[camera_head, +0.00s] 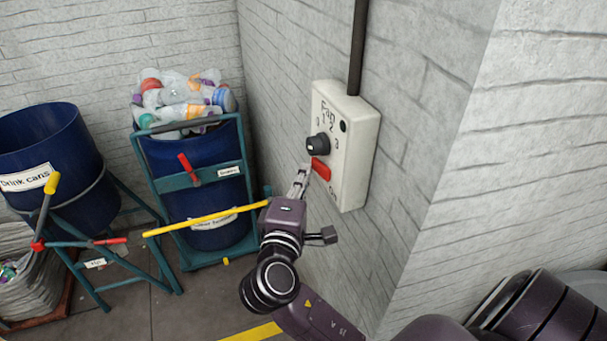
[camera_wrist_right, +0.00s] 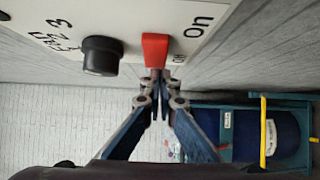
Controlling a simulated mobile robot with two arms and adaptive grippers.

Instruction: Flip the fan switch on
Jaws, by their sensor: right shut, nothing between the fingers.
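The white fan switch box (camera_head: 352,181) is mounted on the brick wall, with a dark conduit running up from it. A red switch (camera_head: 320,169) sits on its lower front, beside the word "On". A black knob (camera_head: 318,146) with numbers around it is above the switch. My right gripper (camera_head: 306,168) is shut and empty, with its tips at or very near the red switch. The right wrist view shows the closed fingertips (camera_wrist_right: 160,74) just below the red switch (camera_wrist_right: 155,50); I cannot tell whether they touch. The black knob (camera_wrist_right: 101,55) is to its left there. My left gripper is not seen.
A blue bin (camera_head: 190,157) full of plastic bottles stands in a teal frame at the left. Another blue bin (camera_head: 75,137), labelled "Drink cans", is further left. A yellow bar (camera_head: 205,218) is near my right arm. The wall corner is to the right.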

